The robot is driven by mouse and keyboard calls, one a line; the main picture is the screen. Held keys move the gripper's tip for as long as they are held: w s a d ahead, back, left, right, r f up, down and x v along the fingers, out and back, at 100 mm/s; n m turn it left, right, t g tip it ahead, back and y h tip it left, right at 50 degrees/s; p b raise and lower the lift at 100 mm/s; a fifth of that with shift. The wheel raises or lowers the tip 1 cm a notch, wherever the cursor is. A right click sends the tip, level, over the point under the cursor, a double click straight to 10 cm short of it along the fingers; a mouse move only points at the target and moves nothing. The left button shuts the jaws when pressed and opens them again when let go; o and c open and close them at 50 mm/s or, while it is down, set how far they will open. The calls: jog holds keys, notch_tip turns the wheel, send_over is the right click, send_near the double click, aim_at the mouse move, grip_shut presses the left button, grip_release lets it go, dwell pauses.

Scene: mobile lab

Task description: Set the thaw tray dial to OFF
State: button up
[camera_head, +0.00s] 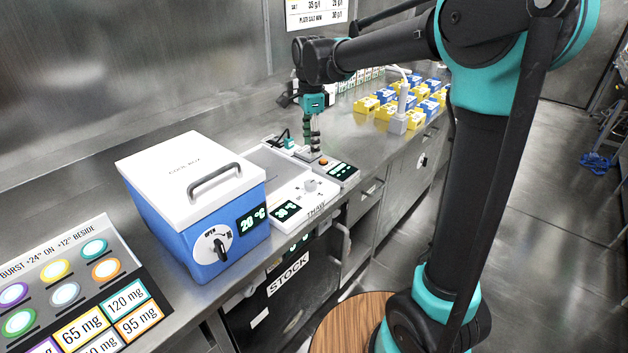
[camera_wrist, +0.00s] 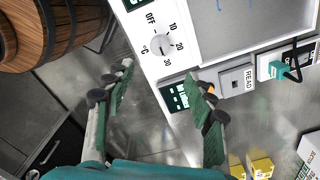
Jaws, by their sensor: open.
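The thaw tray (camera_head: 294,207) is a white unit with a grey top plate, on the steel bench right of the cool box. Its white dial (camera_head: 310,184) stands on the front panel, beside a small display (camera_head: 287,210) that seems to read 30 °C. In the wrist view the dial (camera_wrist: 161,45) is ringed by OFF, 10, 20 and 30 °C; its pointer is too small to read surely. My gripper (camera_head: 312,148) hangs beyond the tray, near a small device. In the wrist view my gripper (camera_wrist: 160,88) is open and empty, its fingers apart from the dial.
The blue and white cool box (camera_head: 195,200) stands left of the tray. A small device with an orange button and display (camera_head: 335,169) sits right of it. Yellow and blue blocks (camera_head: 385,112) lie farther along the bench. A wooden barrel (camera_wrist: 55,30) shows in the wrist view.

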aim_at(311, 182)
notch_tip(311, 182, down, 14)
jog(key=shift+r, duration=0.1)
jog(key=shift+c, duration=0.2)
jog(key=c, duration=1.1)
